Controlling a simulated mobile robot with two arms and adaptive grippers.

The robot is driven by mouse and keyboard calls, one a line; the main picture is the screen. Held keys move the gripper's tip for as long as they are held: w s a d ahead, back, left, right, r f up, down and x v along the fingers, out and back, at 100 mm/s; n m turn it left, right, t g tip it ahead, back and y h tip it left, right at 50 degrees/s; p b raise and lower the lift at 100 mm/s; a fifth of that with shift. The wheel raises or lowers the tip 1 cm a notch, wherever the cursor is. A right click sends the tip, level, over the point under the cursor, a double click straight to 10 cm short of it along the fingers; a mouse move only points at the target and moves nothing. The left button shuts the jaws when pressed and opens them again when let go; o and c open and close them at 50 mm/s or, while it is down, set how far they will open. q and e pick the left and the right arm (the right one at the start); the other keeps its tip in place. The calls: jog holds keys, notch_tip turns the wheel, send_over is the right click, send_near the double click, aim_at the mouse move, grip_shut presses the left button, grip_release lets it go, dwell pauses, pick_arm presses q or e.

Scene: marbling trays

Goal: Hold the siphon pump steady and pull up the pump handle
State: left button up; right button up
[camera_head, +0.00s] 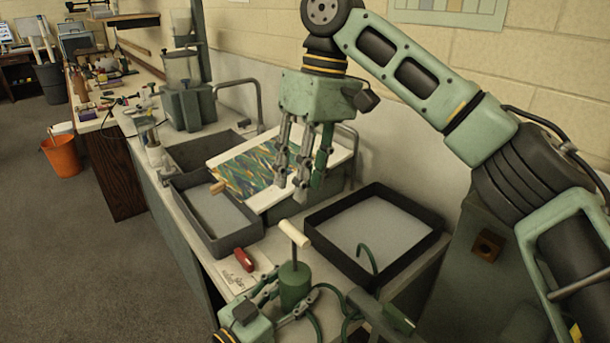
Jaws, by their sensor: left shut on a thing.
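The siphon pump (294,284) is a green cylinder at the front of the bench. A thin dark rod rises from its top to a cream T-shaped pump handle (294,233), with a length of rod visible between them. My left gripper (289,303) is shut on the pump body, its fingers on either side. My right gripper (300,188) points down above and behind the handle, apart from it. Its fingers look spread, with nothing between them. A green hose (367,257) curves at the near edge of the right tray; part of its run is hidden by my arm.
A dark-rimmed tray (426,247) of pale liquid stands right of the pump, another (215,250) to the left. A marbled sheet on a white board (340,155) lies behind. A red tool (244,260) lies on a paper beside the pump. Metal taps stand at the back.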

pick_arm(q)
jog(key=o, duration=1.4)
jog(key=shift+c, duration=0.2)
jog(key=shift+a, duration=0.1)
